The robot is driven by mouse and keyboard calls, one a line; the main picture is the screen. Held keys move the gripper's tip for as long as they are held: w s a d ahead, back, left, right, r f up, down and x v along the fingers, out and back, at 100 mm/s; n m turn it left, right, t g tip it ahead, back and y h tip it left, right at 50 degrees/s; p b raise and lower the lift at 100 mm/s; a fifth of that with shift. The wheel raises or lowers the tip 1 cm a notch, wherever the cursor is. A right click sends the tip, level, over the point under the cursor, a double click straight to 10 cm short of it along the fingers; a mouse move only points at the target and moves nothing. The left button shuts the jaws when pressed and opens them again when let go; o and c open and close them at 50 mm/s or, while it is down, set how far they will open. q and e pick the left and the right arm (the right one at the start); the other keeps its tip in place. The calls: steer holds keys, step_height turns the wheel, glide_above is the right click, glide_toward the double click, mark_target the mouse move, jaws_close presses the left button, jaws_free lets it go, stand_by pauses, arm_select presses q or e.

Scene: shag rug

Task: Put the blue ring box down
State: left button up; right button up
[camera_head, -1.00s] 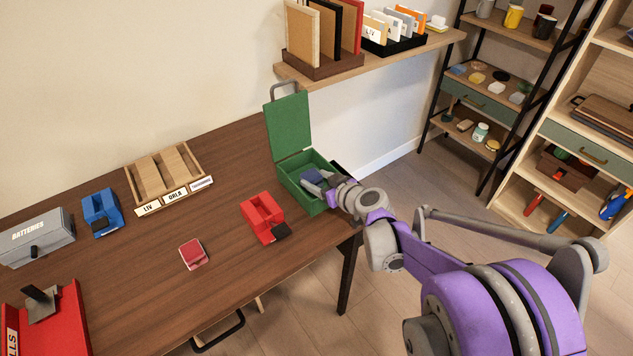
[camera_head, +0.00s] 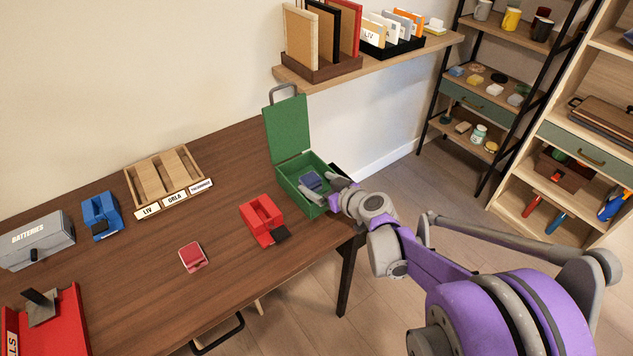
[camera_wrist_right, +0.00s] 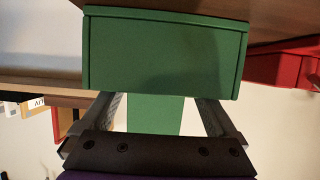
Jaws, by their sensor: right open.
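The small blue ring box (camera_head: 311,180) is inside the open green box (camera_head: 300,199), whose lid (camera_head: 288,128) stands up at the back. It seems to rest on the floor of the green box. My right gripper (camera_head: 327,187) is at the right side of the green box, open, with its fingers just right of the blue ring box. The fingers partly hide the inside of the box. In the right wrist view the open jaws (camera_wrist_right: 158,112) show with nothing between them and the green box beyond; the blue ring box is hidden there. My left gripper is out of view.
A red holder (camera_head: 262,217) stands just left of the green box, and a small red box (camera_head: 193,257) lies nearer. A blue holder (camera_head: 101,215), wooden sorter (camera_head: 166,180) and grey batteries case (camera_head: 37,240) are further left.

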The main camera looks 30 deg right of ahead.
steer(key=a+p+v, duration=0.1)
steer(key=p+v, duration=0.1)
steer(key=v, duration=0.9)
steer(key=a, duration=0.2)
steer(key=s+a+f+g, duration=0.1)
steer(key=a, duration=0.1)
steer(key=a+f+g+y, duration=0.1)
steer(key=a, duration=0.1)
steer(key=shift+s+f, duration=0.1)
steer(key=shift+s, duration=0.3)
steer(key=s+a+f+g+h, duration=0.1)
steer(key=s+a+f+g, duration=0.1)
steer(key=s, duration=0.6)
steer(key=s+a+f+m+g+h, duration=0.1)
steer(key=s+a+f+g, duration=0.2)
steer(key=s+a, duration=0.4)
steer(key=shift+s+f+g, duration=0.3)
steer(key=shift+s+g, duration=0.35)
steer(key=shift+g, duration=0.25)
